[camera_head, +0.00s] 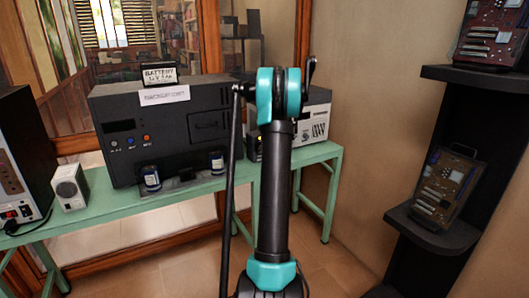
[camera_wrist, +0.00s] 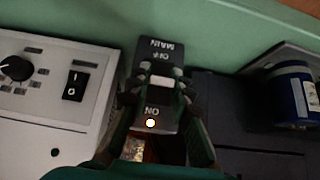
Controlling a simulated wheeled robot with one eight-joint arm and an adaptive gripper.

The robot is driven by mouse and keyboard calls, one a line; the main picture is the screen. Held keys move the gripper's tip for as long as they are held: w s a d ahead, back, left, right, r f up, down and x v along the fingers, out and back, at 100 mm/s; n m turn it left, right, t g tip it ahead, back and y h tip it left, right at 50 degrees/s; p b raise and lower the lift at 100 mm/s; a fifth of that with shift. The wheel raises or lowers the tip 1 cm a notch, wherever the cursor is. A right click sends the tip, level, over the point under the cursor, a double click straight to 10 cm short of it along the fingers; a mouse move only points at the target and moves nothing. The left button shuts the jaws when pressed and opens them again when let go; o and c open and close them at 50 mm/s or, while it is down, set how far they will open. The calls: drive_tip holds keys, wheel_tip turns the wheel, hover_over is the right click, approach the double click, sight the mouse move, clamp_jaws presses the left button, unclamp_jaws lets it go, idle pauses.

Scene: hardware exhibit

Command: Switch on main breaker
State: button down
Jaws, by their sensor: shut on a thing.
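The main breaker (camera_wrist: 158,49) is a dark box with MAIN, OFF and ON labels, seen upside down in the wrist view. Its pale switch lever (camera_wrist: 161,83) sits between the OFF and ON labels. In the head view my arm hides the gripper and most of the breaker.
A black unit (camera_head: 165,115) with a paper label stands left of my arm on the green bench (camera_head: 100,207). A white device (camera_head: 312,122) stands to the right; its panel with a knob and rocker switch (camera_wrist: 75,85) is close beside the breaker. Dark shelves (camera_head: 440,225) hold circuit boards at right.

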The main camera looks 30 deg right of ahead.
drive_tip(key=shift+w+r+g, duration=0.2)
drive_tip(key=shift+r+g, duration=0.15)
drive_tip(key=shift+g, duration=0.45)
drive_tip(key=c, duration=1.4)
unclamp_jaws()
drive_tip(key=shift+o, duration=0.2)
drive_tip(key=v, duration=1.2)
drive_tip(key=shift+w, duration=0.1)
